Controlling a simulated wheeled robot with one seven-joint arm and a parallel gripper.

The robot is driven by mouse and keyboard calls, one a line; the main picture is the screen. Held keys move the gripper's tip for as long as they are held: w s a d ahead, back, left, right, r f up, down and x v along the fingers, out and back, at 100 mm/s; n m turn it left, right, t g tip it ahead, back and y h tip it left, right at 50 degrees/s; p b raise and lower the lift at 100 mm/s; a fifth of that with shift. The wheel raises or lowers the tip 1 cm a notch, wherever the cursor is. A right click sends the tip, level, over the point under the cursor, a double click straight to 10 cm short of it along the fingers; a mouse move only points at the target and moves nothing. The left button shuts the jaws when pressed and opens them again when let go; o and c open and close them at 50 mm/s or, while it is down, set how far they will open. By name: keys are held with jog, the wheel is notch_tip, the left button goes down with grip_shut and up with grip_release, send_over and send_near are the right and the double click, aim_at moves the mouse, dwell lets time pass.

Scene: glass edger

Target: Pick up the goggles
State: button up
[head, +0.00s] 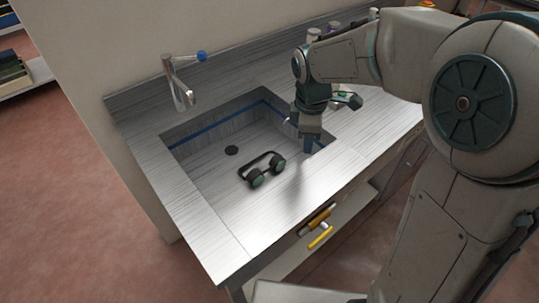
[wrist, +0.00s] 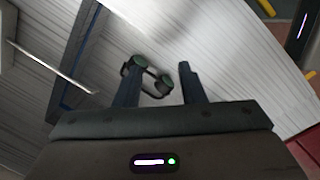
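The goggles (head: 257,178) have two round dark green lenses and a black strap. They lie on the floor of the sink basin (head: 205,160), near its front edge. My gripper (head: 307,145) hangs over the right part of the basin, to the right of the goggles and apart from them. In the wrist view, my gripper (wrist: 160,82) has its two fingers spread with nothing held between them. There the goggles (wrist: 140,61) show beyond the fingertips, and the left finger partly overlaps them.
A faucet (head: 181,85) with a blue knob stands at the counter's back left. Several small items stand at the back right, behind my arm. Yellow handles (head: 320,237) stick out at the counter's front. The basin walls surround the goggles; the front counter strip is bare.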

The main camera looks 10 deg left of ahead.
jog(key=w+a+f+n+g, duration=0.1)
jog(key=w+a+f+n, duration=0.1)
jog(key=a+f+n, duration=0.3)
jog(key=w+a+f+n, duration=0.2)
jog(key=w+a+n, duration=0.15)
jog(key=a, duration=0.25)
jog(key=n, duration=0.1)
send_over(268, 168)
jog(key=f, duration=0.8)
jog(key=shift+s+a+f, duration=0.1)
jog(key=shift+s+a, duration=0.1)
jog(key=shift+a, duration=0.2)
jog(key=shift+w+d+f, duration=0.1)
jog(key=shift+d+f, duration=0.1)
jog(key=shift+f, duration=1.35)
jog(key=shift+w+d+f, duration=0.1)
jog(key=shift+d+f, duration=0.1)
jog(key=shift+f, duration=1.3)
jog(key=shift+c, duration=0.3)
grip_shut()
